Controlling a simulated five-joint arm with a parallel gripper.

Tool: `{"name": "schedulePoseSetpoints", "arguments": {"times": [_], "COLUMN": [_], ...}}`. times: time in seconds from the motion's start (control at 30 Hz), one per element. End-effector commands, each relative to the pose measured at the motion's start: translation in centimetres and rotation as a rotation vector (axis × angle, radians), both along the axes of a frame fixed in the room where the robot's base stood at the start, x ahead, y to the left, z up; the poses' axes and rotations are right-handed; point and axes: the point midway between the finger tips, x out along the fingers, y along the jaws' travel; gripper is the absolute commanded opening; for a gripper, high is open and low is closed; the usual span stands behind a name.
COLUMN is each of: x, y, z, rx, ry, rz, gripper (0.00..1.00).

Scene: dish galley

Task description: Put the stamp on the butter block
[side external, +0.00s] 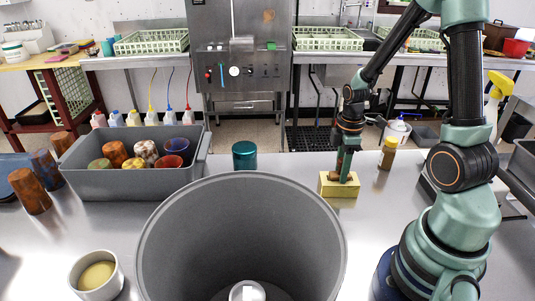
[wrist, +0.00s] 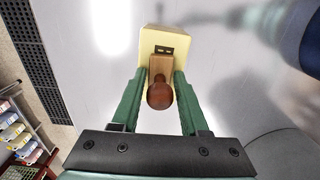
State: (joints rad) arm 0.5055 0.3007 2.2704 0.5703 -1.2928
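The butter block (side external: 339,190) is a pale yellow block standing on the steel counter. It also shows at the top of the wrist view (wrist: 148,43). The stamp (wrist: 160,68) is a wooden block with a rounded red-brown knob and a dark end. It is at the butter block's top, with brown parts showing beside the fingers in the side view (side external: 335,176). Whether its face presses flat on the butter is hidden. My gripper (wrist: 161,74) points down over the block, its two green fingers close against the stamp's sides, apparently shut on it.
A large grey round bin (side external: 160,237) fills the front middle. A grey tub (side external: 120,186) of cups stands left. A teal tumbler (side external: 245,154) and a brown jar (side external: 388,153) stand near the butter. A small pot (side external: 97,275) is front left. Counter around the butter is clear.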

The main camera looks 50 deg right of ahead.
Motion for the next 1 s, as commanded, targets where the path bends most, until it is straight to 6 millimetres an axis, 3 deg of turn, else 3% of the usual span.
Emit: {"name": "schedulePoseSetpoints", "arguments": {"times": [0.47,0.67,1.0], "x": [0.1,0.1,0.1], "y": [0.0,-0.1,-0.1], "z": [0.6,3.4,10.0], "rx": [-0.001,-0.004,-0.003], "ry": [-0.002,-0.006,-0.006], "rz": [0.000,0.000,0.000], "gripper": [0.64,0.64,0.64]}}
